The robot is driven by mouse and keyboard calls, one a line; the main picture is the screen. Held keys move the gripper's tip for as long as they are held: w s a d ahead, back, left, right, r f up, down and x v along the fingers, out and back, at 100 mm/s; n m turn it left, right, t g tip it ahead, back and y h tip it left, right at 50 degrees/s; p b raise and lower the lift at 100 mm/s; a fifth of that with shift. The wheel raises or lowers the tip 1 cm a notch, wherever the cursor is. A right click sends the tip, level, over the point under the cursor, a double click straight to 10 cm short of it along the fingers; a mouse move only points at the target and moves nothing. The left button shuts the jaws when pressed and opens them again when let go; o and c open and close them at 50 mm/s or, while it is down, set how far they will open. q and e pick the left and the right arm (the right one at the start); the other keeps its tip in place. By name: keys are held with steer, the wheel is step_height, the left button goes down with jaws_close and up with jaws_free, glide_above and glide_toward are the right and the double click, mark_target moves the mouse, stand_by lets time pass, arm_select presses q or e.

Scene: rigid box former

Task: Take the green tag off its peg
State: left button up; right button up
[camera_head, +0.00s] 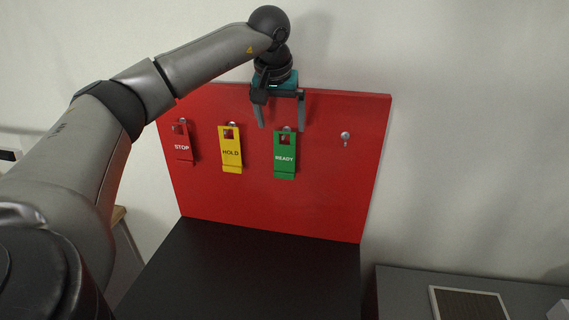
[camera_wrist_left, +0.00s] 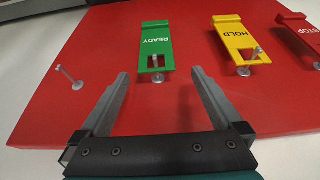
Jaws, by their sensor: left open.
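The green tag (camera_head: 285,157), marked READY, hangs on a peg on the red board. In the left wrist view the green tag (camera_wrist_left: 155,45) appears upside down, with its peg (camera_wrist_left: 158,78) through the hole near its lower edge. My left gripper (camera_head: 281,126) is open and empty, above and in front of the tag's top. In the left wrist view my left gripper (camera_wrist_left: 160,75) has its two fingers on either side of the peg, apart from the tag. How far the fingertips are from the board is hard to tell. My right gripper is not in view.
A yellow HOLD tag (camera_head: 231,157) and a red STOP tag (camera_head: 183,150) hang on pegs to the left on the red board (camera_head: 300,205). A bare peg (camera_head: 345,138) is to the right. A black surface (camera_head: 240,275) lies below the board.

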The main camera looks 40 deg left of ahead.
mark_target(284, 135)
arm_select(q)
steer(key=x, duration=0.4)
steer(key=shift+d+f+p, duration=0.15)
steer(key=shift+d+p, duration=0.1)
steer(key=shift+p, duration=0.05)
steer(key=shift+c, duration=0.4)
jaws_close()
